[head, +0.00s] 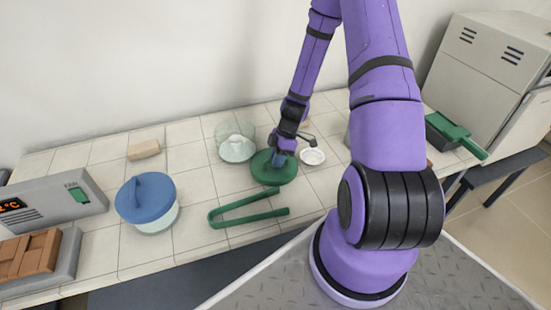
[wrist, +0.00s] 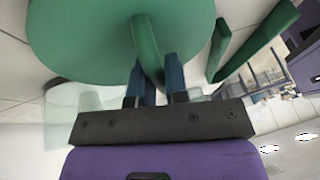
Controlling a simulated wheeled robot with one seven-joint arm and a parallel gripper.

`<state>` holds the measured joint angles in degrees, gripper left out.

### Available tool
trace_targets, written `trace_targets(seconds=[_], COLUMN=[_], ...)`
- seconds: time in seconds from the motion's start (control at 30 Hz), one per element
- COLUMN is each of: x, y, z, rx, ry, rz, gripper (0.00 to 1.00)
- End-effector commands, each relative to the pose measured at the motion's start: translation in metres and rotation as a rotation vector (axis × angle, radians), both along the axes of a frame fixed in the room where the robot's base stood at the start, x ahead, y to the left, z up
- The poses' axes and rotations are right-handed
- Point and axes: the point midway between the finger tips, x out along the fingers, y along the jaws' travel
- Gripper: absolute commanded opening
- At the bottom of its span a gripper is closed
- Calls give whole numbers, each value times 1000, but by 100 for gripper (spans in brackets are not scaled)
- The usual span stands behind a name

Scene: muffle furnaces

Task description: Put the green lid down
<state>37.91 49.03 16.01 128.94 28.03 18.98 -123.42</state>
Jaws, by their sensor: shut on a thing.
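The green lid (head: 274,174) is a round disc with an upright handle. In the head view it is low over the tiled bench, between a clear glass vessel and the green tongs. In the wrist view the lid (wrist: 105,38) fills the upper left. My gripper (head: 280,158) is shut on the lid's handle; in the wrist view the blue fingers (wrist: 154,80) sit on either side of the handle. I cannot tell whether the lid touches the bench.
The clear glass vessel (head: 237,148) stands behind left and a small white dish (head: 312,157) is at right. The green tongs (head: 240,213) lie in front. A blue-lidded pot (head: 146,200) stands farther left. A beige block (head: 143,150) lies at the back. A furnace (head: 470,85) is at right.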

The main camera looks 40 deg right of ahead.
Motion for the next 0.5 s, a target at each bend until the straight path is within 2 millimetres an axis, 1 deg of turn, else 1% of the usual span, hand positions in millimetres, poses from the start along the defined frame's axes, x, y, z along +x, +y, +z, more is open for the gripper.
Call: trace_targets(seconds=[0.03, 0.07, 0.1, 0.17, 0.5], x=[0, 0, 0, 0, 0], y=[0, 0, 0, 0, 0], z=[-1, -2, -1, -1, 1], rx=[1, 0, 0, 0, 0], ry=[0, 0, 0, 0, 0], rz=[0, 0, 0, 0, 0], gripper=[0, 17, 26, 40, 40])
